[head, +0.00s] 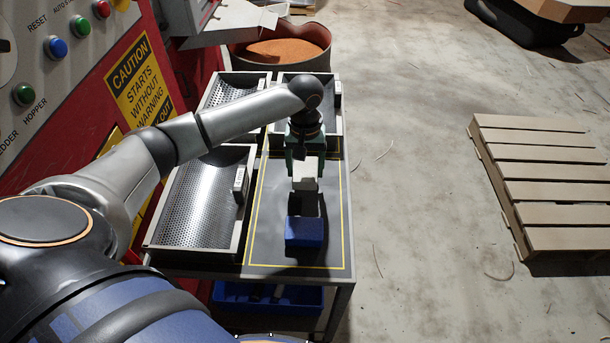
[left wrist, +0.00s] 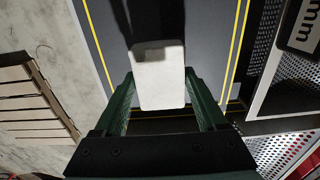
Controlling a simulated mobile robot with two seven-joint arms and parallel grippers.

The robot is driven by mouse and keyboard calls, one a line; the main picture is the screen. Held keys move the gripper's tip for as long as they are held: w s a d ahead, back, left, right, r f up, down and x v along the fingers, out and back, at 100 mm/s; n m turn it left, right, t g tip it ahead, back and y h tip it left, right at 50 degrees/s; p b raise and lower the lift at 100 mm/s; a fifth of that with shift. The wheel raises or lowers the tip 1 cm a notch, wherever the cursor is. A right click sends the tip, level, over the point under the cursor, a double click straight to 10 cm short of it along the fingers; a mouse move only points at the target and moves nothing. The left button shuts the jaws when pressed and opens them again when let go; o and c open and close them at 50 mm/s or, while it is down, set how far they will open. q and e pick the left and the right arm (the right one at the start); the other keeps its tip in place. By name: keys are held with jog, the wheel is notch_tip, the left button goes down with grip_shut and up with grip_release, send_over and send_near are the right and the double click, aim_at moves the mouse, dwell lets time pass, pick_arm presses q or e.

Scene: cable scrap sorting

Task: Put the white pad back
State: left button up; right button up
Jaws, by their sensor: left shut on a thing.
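The white pad (head: 305,178) is a small pale block with rounded corners. My left gripper (head: 305,170), with dark green fingers, is shut on it above the grey table mat (head: 272,240). In the left wrist view the pad (left wrist: 158,78) sits between the two fingers (left wrist: 162,95), its broad face toward the camera. In the head view a blue block (head: 304,232) is below and nearer than the pad, inside the yellow outline. A dark patch lies between them; I cannot tell whether it is shadow. My right gripper is not in view.
Perforated trays with small labels stand on the table: one at the left (head: 188,205) and two at the back. The red machine panel (head: 95,75) borders the left. A blue bin (head: 262,296) is under the table. A wooden pallet (head: 545,180) lies on the floor at right.

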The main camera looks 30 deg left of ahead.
aim_at(305, 169)
pick_arm(q)
notch_tip(305, 169, down, 3)
jog(key=o, duration=1.3)
jog(key=shift+r, duration=0.1)
notch_tip(305, 169, up, 12)
jog(key=shift+f+p, duration=0.1)
jog(key=shift+p, duration=0.3)
